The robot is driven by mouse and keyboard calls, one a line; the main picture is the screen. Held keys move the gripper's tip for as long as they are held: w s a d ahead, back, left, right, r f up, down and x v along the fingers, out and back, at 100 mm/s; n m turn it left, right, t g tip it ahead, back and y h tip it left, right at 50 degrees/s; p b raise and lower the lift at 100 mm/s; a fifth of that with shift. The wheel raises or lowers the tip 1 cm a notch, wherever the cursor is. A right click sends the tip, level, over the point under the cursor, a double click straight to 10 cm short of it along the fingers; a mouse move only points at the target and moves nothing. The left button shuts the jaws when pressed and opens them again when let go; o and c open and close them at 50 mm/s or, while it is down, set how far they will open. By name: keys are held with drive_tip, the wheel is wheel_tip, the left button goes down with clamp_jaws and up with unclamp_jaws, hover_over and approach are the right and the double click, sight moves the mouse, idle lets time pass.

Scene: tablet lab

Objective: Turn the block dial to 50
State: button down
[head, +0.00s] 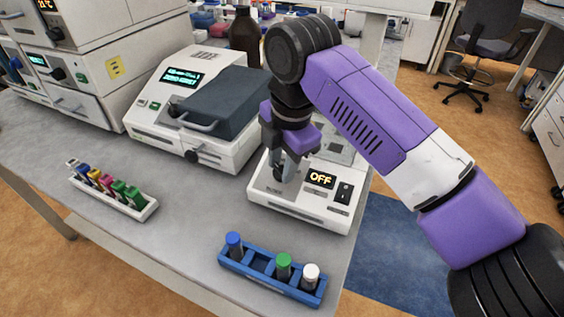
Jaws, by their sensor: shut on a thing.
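The white block heater (300,210) stands near the right end of the bench. Its small display (321,179) reads OFF in yellow. A black rocker switch (343,192) sits right of the display. My gripper (287,174) points down onto the heater's front panel, just left of the display. It is shut on the block dial, which the fingers almost wholly hide, so its pointer cannot be read. The grey metal block (340,152) shows in part behind my arm.
A larger white instrument (165,122) with a dark lid and green display stands left of my gripper. A blue rack (236,264) with capped tubes lies in front. A white rack (142,210) of coloured pieces lies front left. A brown bottle (244,35) stands behind.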

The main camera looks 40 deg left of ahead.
drive_tip(key=m+p, duration=0.3)
drive_tip(key=shift+s+d+r+y, duration=0.1)
drive_tip(key=shift+s+y, duration=0.05)
drive_tip(key=shift+y, duration=0.25)
drive_tip(key=m+t+y+p, duration=0.1)
drive_tip(key=m+p, duration=0.2)
drive_tip(key=m, duration=0.1)
drive_tip(key=shift+s+d+m, duration=0.1)
drive_tip(key=shift+m, duration=0.3)
drive_tip(key=m+t+p, duration=0.1)
drive_tip(key=m+p, duration=0.2)
drive_tip(key=m, duration=0.1)
drive_tip(key=shift+s+y, duration=0.1)
drive_tip(key=shift+y, duration=0.2)
drive_tip(key=shift+f+m+t+p, duration=0.25)
drive_tip(key=shift+m+t+p, duration=0.6)
drive_tip(key=shift+m, duration=0.85)
drive_tip(key=c, duration=1)
unclamp_jaws()
drive_tip(key=shift+c, duration=0.2)
